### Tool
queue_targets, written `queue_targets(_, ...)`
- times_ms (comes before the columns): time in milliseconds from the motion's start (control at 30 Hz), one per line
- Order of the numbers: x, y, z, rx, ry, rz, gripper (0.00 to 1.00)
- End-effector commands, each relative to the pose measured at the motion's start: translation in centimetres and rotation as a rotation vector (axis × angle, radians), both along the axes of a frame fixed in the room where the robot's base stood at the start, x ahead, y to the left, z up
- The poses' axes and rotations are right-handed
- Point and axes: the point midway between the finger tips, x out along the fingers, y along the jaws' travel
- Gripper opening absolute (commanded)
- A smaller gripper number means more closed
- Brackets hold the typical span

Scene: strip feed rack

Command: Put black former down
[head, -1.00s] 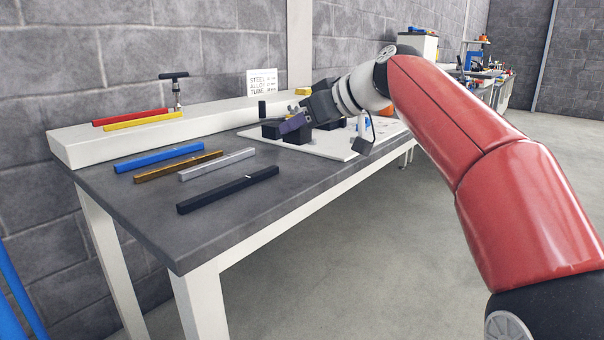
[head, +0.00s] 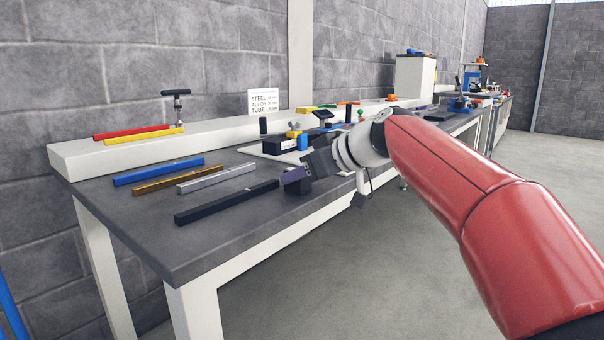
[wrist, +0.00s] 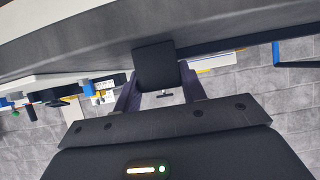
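The black former (wrist: 155,64) is a dark block between the two purple fingers of my gripper in the wrist view. In the head view, my gripper (head: 297,176) is over the front right part of the grey bench, by the right end of a long black bar (head: 226,201). A dark block (head: 304,187), apparently the former, shows at the fingers there. My gripper is shut on it. I cannot tell whether its underside touches the bench top.
Blue, brown and silver bars (head: 217,178) lie left of my gripper on the grey bench (head: 150,228). A white board (head: 250,150) with a black fixture (head: 281,145) is behind it. Red and yellow bars (head: 144,135) lie on the raised white ledge. The front left bench top is clear.

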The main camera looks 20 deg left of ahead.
Motion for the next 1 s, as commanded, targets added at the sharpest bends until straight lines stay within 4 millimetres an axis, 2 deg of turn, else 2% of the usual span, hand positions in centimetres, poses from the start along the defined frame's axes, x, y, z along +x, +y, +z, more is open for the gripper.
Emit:
queue_targets(33,0.0,0.0,0.0,-0.001,0.0,0.0,0.48)
queue_targets(133,0.0,0.0,0.0,-0.001,0.0,0.0,0.61)
queue_targets(167,0.0,0.0,0.0,-0.001,0.0,0.0,0.62)
queue_targets(533,0.0,-0.2,0.6,0.0,0.0,-0.001,0.62)
queue_targets(1000,-3.2,-7.8,4.9,-0.001,-0.001,-0.003,0.62)
